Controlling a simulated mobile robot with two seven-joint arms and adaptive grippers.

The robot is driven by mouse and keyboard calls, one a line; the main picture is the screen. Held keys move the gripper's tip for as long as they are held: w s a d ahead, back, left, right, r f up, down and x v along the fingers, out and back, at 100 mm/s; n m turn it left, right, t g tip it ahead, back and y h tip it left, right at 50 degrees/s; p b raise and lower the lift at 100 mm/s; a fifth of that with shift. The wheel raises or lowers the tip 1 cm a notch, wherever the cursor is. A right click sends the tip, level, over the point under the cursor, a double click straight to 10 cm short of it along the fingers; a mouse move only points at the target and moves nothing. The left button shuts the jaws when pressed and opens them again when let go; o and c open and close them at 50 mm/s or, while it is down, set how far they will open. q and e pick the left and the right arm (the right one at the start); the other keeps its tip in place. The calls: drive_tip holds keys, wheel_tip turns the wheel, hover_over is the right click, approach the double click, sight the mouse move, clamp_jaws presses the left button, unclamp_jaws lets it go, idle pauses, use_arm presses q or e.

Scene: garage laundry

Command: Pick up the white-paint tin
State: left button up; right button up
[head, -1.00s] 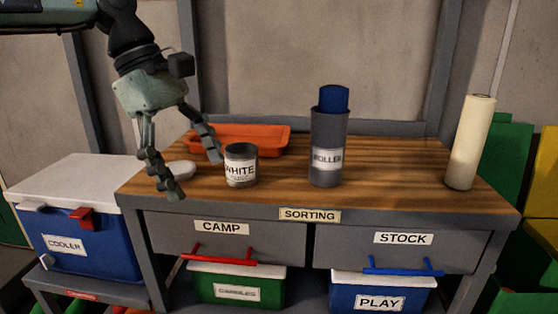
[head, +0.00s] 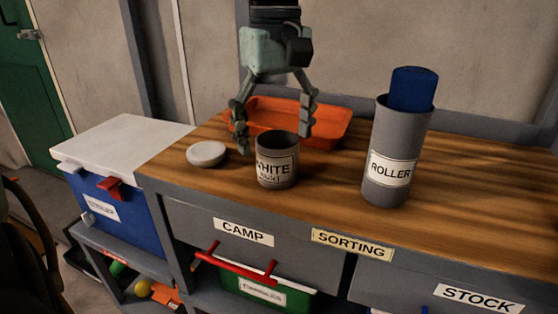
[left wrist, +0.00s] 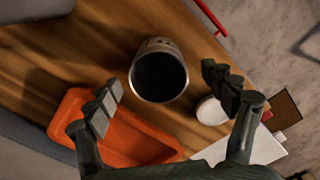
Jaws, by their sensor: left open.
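The white-paint tin (head: 277,165) is a small grey open-topped can with a WHITE label, upright on the wooden bench top. My left gripper (head: 272,138) points down, open and empty, above and a little behind the tin in the head view. In the left wrist view, the tin (left wrist: 158,75) shows its dark opening just beyond and between the spread fingertips (left wrist: 168,95). Neither finger clearly touches it. My right gripper is not in view.
A white round lid (head: 206,154) lies left of the tin. An orange tray (head: 325,135) sits close behind it. A grey ROLLER holder (head: 397,150) with a blue roll stands to the right. A blue cooler (head: 115,205) with a white top stands left of the bench.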

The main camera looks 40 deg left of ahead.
use_arm(q)
wheel_tip(320, 180, down, 3)
drive_tip(key=shift+f, duration=0.2)
drive_tip(key=shift+w, duration=0.1)
drive_tip(key=shift+c, duration=0.3)
drive_tip(key=c, duration=1.2)
drive_tip(key=shift+c, duration=0.5)
drive_tip(key=shift+r, duration=0.15)
